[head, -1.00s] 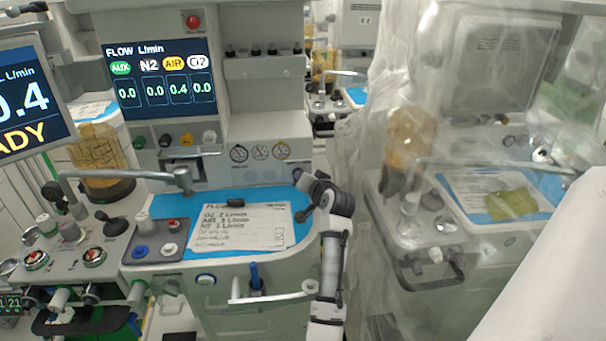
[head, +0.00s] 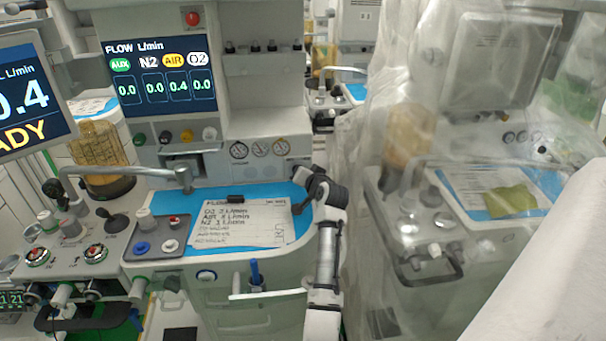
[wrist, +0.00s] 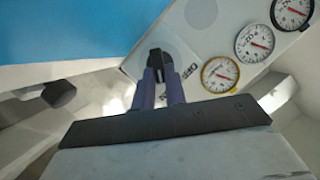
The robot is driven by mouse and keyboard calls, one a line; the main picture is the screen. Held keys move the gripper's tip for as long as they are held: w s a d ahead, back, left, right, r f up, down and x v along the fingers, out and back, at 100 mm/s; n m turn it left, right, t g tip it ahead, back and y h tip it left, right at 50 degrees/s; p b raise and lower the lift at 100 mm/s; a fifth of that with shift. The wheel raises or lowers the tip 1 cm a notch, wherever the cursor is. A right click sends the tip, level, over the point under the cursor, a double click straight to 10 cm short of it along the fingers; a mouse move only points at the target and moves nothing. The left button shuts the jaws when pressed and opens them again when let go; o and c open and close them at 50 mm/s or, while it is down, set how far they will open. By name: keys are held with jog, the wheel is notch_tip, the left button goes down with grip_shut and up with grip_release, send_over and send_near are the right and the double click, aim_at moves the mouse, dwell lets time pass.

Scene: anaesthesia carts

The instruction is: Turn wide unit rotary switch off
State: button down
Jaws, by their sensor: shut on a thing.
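The wide unit is the cart with the flow screen (head: 162,77) and blue worktop (head: 225,197). In the wrist view, my gripper (wrist: 158,74) is shut on a small dark rotary switch (wrist: 157,53). The switch sits on a pale panel (wrist: 200,45) beside a row of round gauges. The fingers cover much of the switch, so I cannot read its position. In the head view, my arm (head: 328,192) reaches to the right end of the worktop, near the gauge panel. There the fingertips and switch are hidden behind my wrist.
Three gauges (head: 259,149) are left of my wrist. A paper sheet (head: 240,224) lies on the worktop. A metal bar (head: 120,173) crosses the left side. A plastic-draped unit (head: 450,200) stands close on the right, with a narrow gap between.

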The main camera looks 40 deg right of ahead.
jog(key=shift+w+a+n+g+h+b, duration=0.2)
jog(key=shift+n+g+h+b, duration=0.25)
jog(key=shift+n, duration=0.55)
jog(key=n+h, duration=0.1)
jog(key=n+g+h+b, duration=0.1)
jog(key=n, duration=0.1)
jog(key=shift+w+a+r, duration=0.1)
jog(key=shift+a, duration=0.2)
jog(key=n+h, duration=0.1)
jog(key=n+g+h+b, duration=0.1)
jog(key=n, duration=0.1)
jog(key=n+h, duration=0.1)
jog(key=shift+w+a+g+b, duration=0.25)
jog(key=shift+a+b, duration=0.1)
jog(key=shift+n, duration=0.3)
jog(key=c, duration=1.4)
grip_release()
jog(key=shift+c, duration=0.2)
jog(key=shift+s+a, duration=0.1)
